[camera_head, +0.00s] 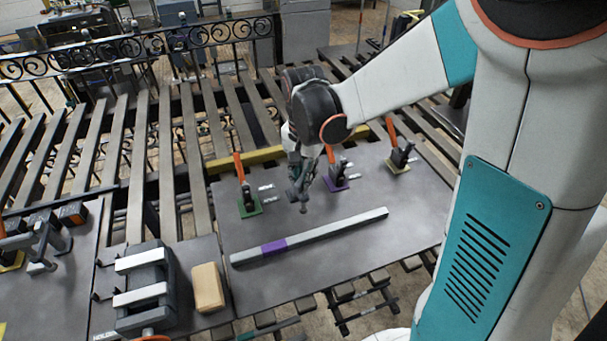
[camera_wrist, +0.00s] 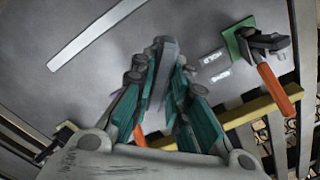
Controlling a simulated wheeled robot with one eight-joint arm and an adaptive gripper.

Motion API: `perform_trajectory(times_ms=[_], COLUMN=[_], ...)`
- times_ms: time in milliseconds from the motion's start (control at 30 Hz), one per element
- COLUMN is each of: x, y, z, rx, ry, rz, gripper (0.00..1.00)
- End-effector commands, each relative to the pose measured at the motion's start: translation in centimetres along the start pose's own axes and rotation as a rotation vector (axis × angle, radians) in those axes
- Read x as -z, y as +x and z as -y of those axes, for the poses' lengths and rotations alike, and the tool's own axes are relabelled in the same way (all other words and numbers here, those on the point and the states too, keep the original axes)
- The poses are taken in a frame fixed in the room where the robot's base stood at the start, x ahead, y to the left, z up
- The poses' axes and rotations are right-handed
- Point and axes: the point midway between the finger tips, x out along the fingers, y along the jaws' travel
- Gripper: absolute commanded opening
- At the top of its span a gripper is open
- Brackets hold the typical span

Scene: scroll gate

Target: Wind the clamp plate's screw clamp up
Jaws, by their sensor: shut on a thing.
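My gripper (camera_head: 303,198) is above the plate (camera_head: 270,215) that carries the toggle clamps, just left of the purple-based clamp (camera_head: 336,178). In the wrist view its teal fingers (camera_wrist: 165,55) close on a small grey piece (camera_wrist: 165,75), whose lower end is hidden between them. I cannot tell what that piece belongs to. The purple-based clamp's orange handle shows partly behind the left finger. A grey block-like clamp (camera_head: 145,270) with pale jaws and an orange part at its front stands on the left plate. I cannot tell which item is the screw clamp.
Green-based (camera_head: 247,200) and yellow-based (camera_head: 400,157) clamps, handles raised, flank the purple one. A grey bar with a purple band (camera_head: 330,232) lies on the plate in front of my gripper. A tan block (camera_head: 207,287) lies left. Slatted beams and an iron railing (camera_head: 130,45) are behind.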

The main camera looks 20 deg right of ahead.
Motion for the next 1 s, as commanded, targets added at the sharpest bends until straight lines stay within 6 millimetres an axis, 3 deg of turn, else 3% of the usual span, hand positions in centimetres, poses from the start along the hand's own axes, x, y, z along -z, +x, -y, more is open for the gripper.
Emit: perform_trajectory(times_ms=[1000], x=[0.0], y=[0.04], z=[0.01], rx=[0.0], ry=[-0.963], rz=[-0.001], gripper=[0.0])
